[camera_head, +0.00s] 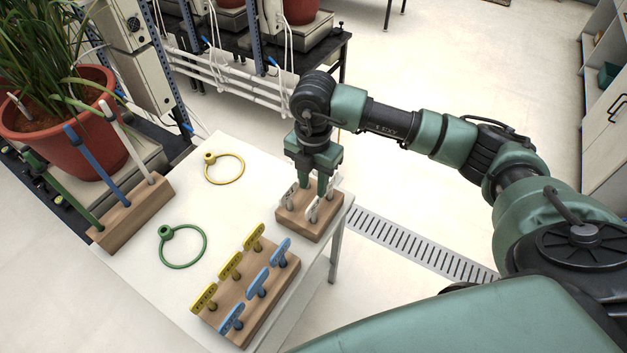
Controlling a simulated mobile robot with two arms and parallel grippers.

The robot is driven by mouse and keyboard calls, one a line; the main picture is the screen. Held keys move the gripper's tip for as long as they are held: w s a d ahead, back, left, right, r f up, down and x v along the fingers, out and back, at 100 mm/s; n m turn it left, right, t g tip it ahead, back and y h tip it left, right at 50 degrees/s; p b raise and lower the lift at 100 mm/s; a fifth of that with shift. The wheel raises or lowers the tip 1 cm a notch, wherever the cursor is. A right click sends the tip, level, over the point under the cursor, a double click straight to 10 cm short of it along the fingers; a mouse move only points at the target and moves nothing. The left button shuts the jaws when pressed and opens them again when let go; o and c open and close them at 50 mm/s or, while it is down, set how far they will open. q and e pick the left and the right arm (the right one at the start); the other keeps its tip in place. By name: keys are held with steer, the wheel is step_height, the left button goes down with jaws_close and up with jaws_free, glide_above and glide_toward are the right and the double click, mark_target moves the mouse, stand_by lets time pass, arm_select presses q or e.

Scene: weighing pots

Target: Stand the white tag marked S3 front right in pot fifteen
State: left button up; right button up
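My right gripper (313,187) points down over a small wooden block (305,228) at the table's right end. Its two fingers are apart, among the white tags (313,209) that stand in this block. I cannot read the tags' marks, so I cannot tell which is S3, and the fingers partly hide the space between them. A red pot (88,154) with a leafy plant stands at the left; no number on it is readable. My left gripper is not in view.
A larger block (256,318) holds yellow and blue tags. A yellow ring (225,182) and a green ring (205,246) lie on the white table (160,285). A rack (130,226) with green, blue and white sticks stands before the pot.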

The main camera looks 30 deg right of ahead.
mark_target(313, 201)
steer(key=shift+d+f, duration=0.15)
steer(key=shift+f, duration=0.1)
step_height(313, 201, down, 7)
steer(key=shift+f+p, duration=0.15)
steer(key=shift+p, duration=0.55)
jaws_close()
steer(key=shift+r+p, duration=3.15)
steer(key=shift+r, duration=1.15)
